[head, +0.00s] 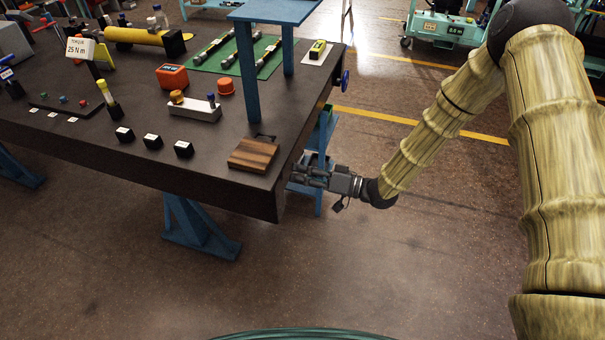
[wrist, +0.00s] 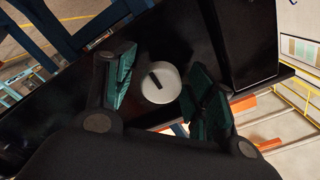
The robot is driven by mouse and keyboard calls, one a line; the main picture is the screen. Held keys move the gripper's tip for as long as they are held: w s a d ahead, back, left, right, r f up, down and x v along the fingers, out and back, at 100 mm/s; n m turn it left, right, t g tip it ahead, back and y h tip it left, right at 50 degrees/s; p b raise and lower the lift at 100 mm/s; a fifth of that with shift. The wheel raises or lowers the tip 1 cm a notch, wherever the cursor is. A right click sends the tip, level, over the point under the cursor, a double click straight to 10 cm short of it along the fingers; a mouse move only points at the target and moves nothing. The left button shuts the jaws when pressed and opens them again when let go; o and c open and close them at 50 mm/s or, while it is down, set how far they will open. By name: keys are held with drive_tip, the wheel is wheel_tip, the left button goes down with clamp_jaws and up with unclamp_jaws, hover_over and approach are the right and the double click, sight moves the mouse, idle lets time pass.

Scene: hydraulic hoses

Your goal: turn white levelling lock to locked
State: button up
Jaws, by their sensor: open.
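The white levelling lock (wrist: 160,83) shows in the wrist view as a round white knob with a dark slanted mark on its face. It sits on a dark surface. My gripper (wrist: 160,92) is open, with one green-padded finger on each side of the knob and visible gaps between the pads and the knob. In the head view my gripper (head: 305,176) is at the right side of the dark workbench (head: 110,157), near its front corner. The knob is hidden there. The lock's labels are not visible.
A brown wooden block (head: 252,155) lies on the bench corner above my gripper. A blue post (head: 247,75) holds a raised blue shelf (head: 275,11). A blue handwheel (head: 345,80) sits farther along the bench's right side. The floor in front is clear.

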drive_tip(key=shift+d, duration=0.1)
drive_tip(key=v, duration=1.2)
drive_tip(key=s+d+f+m+t+h+p, duration=0.1)
drive_tip(key=s+f+m+h, duration=0.1)
drive_tip(key=s+f+h, duration=0.45)
drive_tip(key=s+d+f+m+h+p, duration=0.1)
drive_tip(key=s+f+m+h, duration=0.25)
drive_tip(key=f, duration=0.65)
drive_tip(key=s+d+f+g+h+p, duration=0.1)
drive_tip(key=s+d+f+g+h, duration=0.1)
drive_tip(key=s, duration=1)
drive_tip(key=s+d+f+g+h+p, duration=0.1)
drive_tip(key=s+d+g+h, duration=0.3)
drive_tip(key=s, duration=0.9)
drive_tip(key=d+f+h, duration=0.1)
drive_tip(key=d, duration=0.2)
drive_tip(key=shift+s+g, duration=0.2)
drive_tip(key=shift+g, duration=0.1)
